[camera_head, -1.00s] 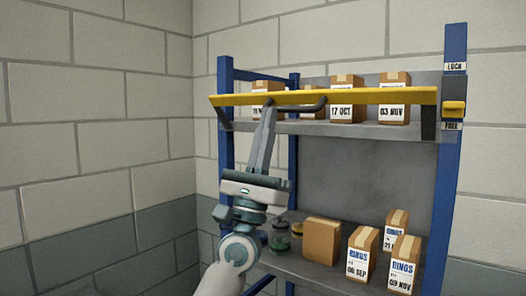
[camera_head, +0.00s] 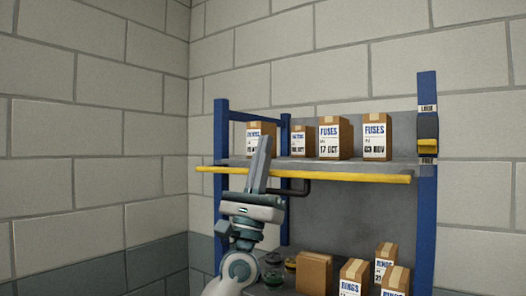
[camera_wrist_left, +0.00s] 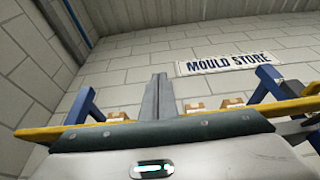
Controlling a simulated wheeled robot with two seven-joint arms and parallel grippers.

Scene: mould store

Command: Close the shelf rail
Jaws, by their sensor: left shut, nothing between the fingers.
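The yellow shelf rail (camera_head: 350,177) lies low, along the front edge of the upper shelf, below the box fronts. Its dark handle (camera_head: 303,188) shows under it, partly hidden by my gripper. My left gripper (camera_head: 263,142) is shut and empty. Its fingers point up, crossing in front of the rail left of its middle; I cannot tell whether they touch. In the left wrist view the rail (camera_wrist_left: 40,133) runs behind the gripper (camera_wrist_left: 160,80). The yellow latch slider (camera_head: 428,146) on the right post sits nearer the FREE label than LOCK. My right gripper is not in view.
Several boxes, including a FUSES box (camera_head: 333,140), stand on the upper shelf (camera_head: 355,165). RINGS boxes (camera_head: 353,277), a plain box (camera_head: 314,271) and jars stand on the lower shelf. Blue posts (camera_head: 221,180) flank the rack. Space left of the rack is clear.

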